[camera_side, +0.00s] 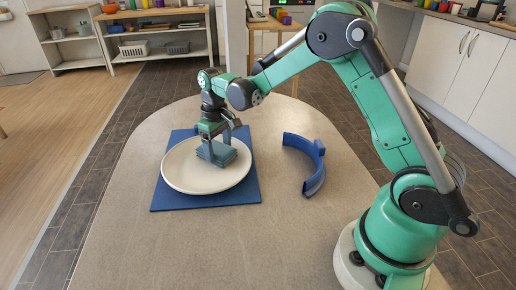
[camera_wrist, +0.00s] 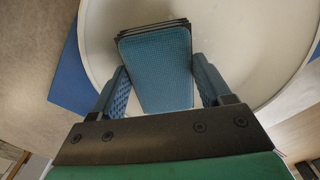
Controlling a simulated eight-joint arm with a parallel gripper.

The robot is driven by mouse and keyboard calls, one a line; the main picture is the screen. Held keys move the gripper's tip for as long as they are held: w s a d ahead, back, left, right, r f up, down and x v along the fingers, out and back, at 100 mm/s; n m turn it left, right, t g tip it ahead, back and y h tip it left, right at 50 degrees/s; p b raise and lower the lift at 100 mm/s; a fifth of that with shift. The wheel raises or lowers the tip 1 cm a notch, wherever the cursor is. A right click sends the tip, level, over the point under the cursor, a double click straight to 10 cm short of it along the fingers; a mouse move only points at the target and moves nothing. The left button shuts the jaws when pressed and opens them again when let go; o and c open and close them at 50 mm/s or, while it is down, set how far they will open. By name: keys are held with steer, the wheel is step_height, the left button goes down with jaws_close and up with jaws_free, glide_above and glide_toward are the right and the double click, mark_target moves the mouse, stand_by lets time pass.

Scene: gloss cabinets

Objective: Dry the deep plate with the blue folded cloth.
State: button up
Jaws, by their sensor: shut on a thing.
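The deep plate (camera_side: 183,177) is a wide, off-white round dish lying on a blue mat (camera_side: 225,200) on the table. My gripper (camera_side: 215,146) points down over the plate and is shut on the blue folded cloth (camera_side: 220,155). The cloth is a small layered blue-grey pad, and it appears low in the plate, right of its middle. In the wrist view the cloth (camera_wrist: 157,70) sits between my two blue ridged fingers, with the pale plate (camera_wrist: 240,30) behind it. Whether the cloth's underside touches the plate is hidden.
A blue curved piece (camera_side: 312,165) stands on the table to the right of the mat, between the plate and my base. The table (camera_side: 190,250) is clear in front. Shelves with baskets (camera_side: 150,48) and white cabinets (camera_side: 455,70) stand beyond the table.

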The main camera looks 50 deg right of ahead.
steer(key=shift+s+a, duration=0.2)
steer(key=shift+a, duration=3.7)
steer(key=shift+w+d+r, duration=0.1)
steer(key=shift+d+r, duration=0.15)
steer(key=shift+d, duration=0.8)
steer(key=shift+d+r, duration=0.25)
steer(key=shift+d, duration=0.75)
step_height(320, 180, up, 8)
steer(key=shift+r, duration=0.1)
